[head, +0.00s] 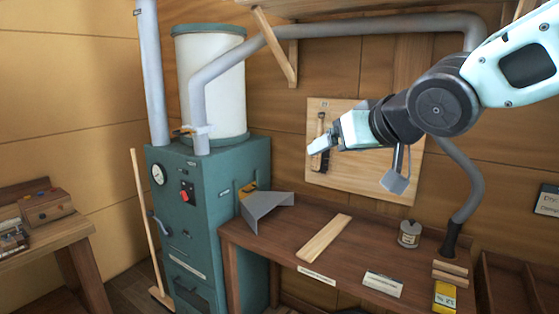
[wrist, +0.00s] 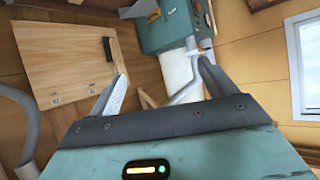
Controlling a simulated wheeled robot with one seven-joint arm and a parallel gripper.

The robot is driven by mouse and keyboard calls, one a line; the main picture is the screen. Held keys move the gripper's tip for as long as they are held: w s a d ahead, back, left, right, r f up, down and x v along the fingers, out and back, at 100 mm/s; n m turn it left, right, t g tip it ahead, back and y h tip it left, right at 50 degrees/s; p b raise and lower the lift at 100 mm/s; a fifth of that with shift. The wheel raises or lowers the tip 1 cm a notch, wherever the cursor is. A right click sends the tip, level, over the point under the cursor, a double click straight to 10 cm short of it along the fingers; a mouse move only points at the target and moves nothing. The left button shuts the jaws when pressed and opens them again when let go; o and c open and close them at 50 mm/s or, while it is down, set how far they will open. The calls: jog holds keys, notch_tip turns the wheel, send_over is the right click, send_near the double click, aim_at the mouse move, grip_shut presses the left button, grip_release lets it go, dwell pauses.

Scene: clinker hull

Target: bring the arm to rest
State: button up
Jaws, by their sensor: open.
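My gripper (head: 318,146) is raised in the air above the brown workbench (head: 345,238), in front of the wooden tool board (head: 350,180) on the wall. In the wrist view its two fingers (wrist: 160,88) stand wide apart with nothing between them. My arm reaches in from the upper right of the head view. The gripper touches nothing that I can see.
A teal machine (head: 195,215) with a white drum (head: 212,85) and grey pipes stands left of the bench. A pale plank (head: 324,238), a tin (head: 409,234) and a yellow box (head: 445,296) lie on the bench. A broom (head: 146,220) leans at the machine.

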jog(key=s+d+f+n+g+h+b, duration=0.1)
jog(key=s+f+g, duration=0.4)
jog(key=s+f, duration=0.8)
jog(key=s+d+f+n+g+h+b, duration=0.2)
jog(key=s+f+g, duration=0.4)
jog(key=s+f, duration=0.7)
jog(key=shift+s+n+h+b, duration=0.3)
jog(key=shift+s+h+b, duration=0.4)
jog(key=shift+s, duration=0.3)
